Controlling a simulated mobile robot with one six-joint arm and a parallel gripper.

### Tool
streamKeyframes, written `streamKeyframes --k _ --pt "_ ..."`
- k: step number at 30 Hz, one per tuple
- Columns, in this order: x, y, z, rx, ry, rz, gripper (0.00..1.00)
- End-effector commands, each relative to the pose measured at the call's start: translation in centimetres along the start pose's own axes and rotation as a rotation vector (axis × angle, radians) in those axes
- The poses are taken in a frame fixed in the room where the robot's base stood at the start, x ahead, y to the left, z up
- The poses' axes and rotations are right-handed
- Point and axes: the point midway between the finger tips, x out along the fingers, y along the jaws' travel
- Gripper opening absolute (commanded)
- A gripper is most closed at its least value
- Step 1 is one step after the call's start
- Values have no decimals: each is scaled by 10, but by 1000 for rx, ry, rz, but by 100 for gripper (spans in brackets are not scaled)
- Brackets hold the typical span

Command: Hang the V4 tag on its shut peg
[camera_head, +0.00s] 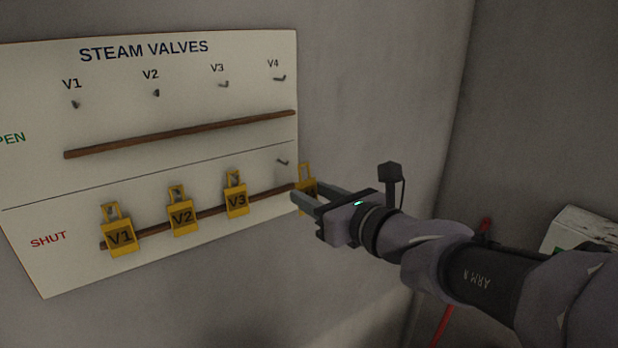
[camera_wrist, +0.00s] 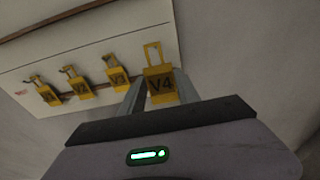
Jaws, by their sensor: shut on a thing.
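A white board (camera_head: 130,180) headed STEAM VALVES has an upper OPEN row and a lower SHUT row of pegs. The bare V4 shut peg (camera_head: 283,161) shows at the board's right end. My gripper (camera_head: 308,197) is shut on the yellow V4 tag (camera_head: 307,174), just right of the board's edge and below that peg. In the wrist view the V4 tag (camera_wrist: 160,84) is between the fingers, upright, with its open loop on top. The fingers hide part of the tag in the head view.
Yellow tags V1 (camera_head: 118,237), V2 (camera_head: 182,216) and V3 (camera_head: 236,200) hang in the SHUT row, close left of my gripper. A brown rail (camera_head: 180,134) crosses the OPEN row, and another lies behind the hung tags. The OPEN pegs are bare. A wall corner is at right.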

Motion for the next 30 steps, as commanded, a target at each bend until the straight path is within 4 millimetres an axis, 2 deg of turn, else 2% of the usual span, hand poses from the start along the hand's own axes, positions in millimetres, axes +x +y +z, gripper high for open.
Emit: streamKeyframes --k 21,30 --pt "61 1 3 1 0 2 2" --pt "75 0 -6 0 -1 1 2"
